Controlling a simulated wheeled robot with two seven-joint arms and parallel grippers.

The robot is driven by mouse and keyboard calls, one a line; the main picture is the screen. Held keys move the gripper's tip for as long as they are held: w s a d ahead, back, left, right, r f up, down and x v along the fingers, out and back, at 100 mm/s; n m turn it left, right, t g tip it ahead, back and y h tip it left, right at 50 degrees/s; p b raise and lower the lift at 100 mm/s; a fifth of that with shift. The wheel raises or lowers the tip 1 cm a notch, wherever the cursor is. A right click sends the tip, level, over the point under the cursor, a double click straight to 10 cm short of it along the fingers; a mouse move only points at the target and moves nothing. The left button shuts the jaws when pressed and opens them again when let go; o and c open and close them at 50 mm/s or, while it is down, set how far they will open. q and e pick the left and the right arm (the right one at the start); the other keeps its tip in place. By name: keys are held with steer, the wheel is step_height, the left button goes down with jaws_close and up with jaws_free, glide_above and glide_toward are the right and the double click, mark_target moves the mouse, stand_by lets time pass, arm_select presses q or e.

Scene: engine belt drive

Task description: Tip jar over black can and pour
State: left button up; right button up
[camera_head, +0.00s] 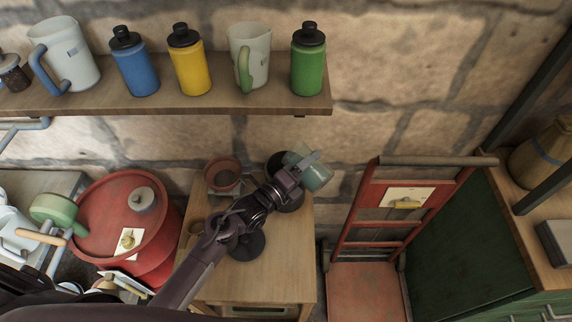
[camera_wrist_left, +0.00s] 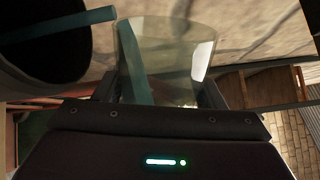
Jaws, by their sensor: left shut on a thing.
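My left gripper (camera_head: 290,176) is shut on a translucent pale green jar (camera_head: 317,176) above the small wooden table. The jar also shows between the fingers in the wrist view (camera_wrist_left: 185,50). It looks tilted in the head view; whether anything flows from it cannot be told. A black can (camera_head: 276,162) stands beside and beneath the gripper, mostly hidden by the gripper and jar. A large dark round shape, likely the can (camera_wrist_left: 40,45), fills the upper left of the wrist view, with a teal strip (camera_wrist_left: 60,25) crossing it. My right gripper is not in view.
A terracotta pot (camera_head: 223,173) and a dark round object (camera_head: 248,246) are on the wooden table (camera_head: 290,265). A red barrel (camera_head: 105,205) stands left, a red hand truck (camera_head: 370,225) right. A shelf (camera_head: 200,103) with bottles and jugs runs above.

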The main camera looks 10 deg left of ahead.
arm_select(q)
steer(key=shift+w+a+r+n, duration=0.2)
steer(key=shift+a+r+n, duration=0.1)
steer(key=shift+n, duration=0.1)
steer(key=shift+w+a+f+n, duration=0.15)
steer(key=shift+f+n, duration=0.2)
steer(key=shift+n, duration=0.45)
stand_by(0.8)
steer(key=shift+w+a+r+n, duration=0.1)
steer(key=shift+a+r+n, duration=0.05)
steer(key=shift+n, duration=0.35)
